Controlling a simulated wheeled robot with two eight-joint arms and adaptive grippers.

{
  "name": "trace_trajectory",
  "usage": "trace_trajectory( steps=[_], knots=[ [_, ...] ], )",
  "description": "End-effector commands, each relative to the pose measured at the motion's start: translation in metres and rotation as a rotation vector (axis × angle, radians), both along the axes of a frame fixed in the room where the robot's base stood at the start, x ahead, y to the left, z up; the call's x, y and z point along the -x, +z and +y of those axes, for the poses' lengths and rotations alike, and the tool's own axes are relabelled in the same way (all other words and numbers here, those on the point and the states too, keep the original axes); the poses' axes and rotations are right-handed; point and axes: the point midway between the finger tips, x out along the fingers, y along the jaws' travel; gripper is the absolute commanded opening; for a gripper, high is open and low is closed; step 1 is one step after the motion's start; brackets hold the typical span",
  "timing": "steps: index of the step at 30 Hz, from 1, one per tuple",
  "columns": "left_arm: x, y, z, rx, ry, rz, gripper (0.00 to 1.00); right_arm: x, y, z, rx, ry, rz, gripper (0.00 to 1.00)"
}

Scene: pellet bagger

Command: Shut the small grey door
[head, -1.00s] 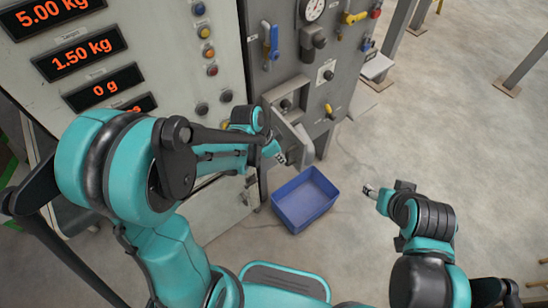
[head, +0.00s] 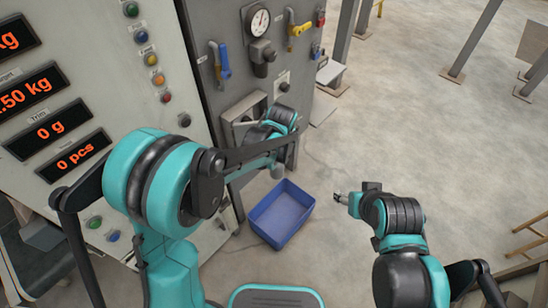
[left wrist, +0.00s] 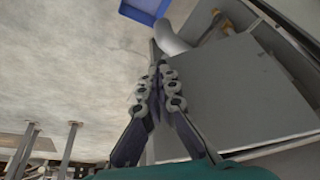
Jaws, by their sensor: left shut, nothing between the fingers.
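The small grey door is the flat grey panel (left wrist: 235,95) filling the right of the left wrist view. It stands open at an angle to the grey cabinet. In the head view my left forearm and wrist hide most of it, beside the square opening frame (head: 240,110). My left gripper (left wrist: 156,58) is shut and empty, with its fingers alongside the panel's left edge. I cannot tell whether they touch it. In the head view its fingers are hidden by the wrist. My right gripper (head: 341,197) hangs over the floor, away from the door; its fingers are too small to read.
A blue bin (head: 282,213) stands on the floor below the opening. A grey rounded spout (left wrist: 172,35) lies just beyond my left fingertips. Blue (head: 222,62) and yellow (head: 298,29) valve handles and a gauge (head: 258,22) are above.

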Motion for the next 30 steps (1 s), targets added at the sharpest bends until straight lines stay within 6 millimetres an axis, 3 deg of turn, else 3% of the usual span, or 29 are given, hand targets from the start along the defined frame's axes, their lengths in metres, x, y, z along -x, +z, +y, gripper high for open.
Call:
trace_trajectory(
  steps=[15, 21, 30],
  knots=[
    [-0.077, 0.000, 0.001, 0.000, 0.466, 0.000, 0.00, 0.000, 0.002, 0.000, 0.000, 0.000, 0.000, 0.55],
    [-0.097, 0.000, 0.009, 0.000, 0.588, 0.001, 0.00, 0.000, 0.004, 0.000, 0.000, 0.000, 0.000, 0.55],
    [-0.111, 0.000, 0.015, 0.001, 0.580, 0.001, 0.00, 0.000, 0.005, 0.000, 0.000, 0.000, 0.000, 0.55]
  ],
)
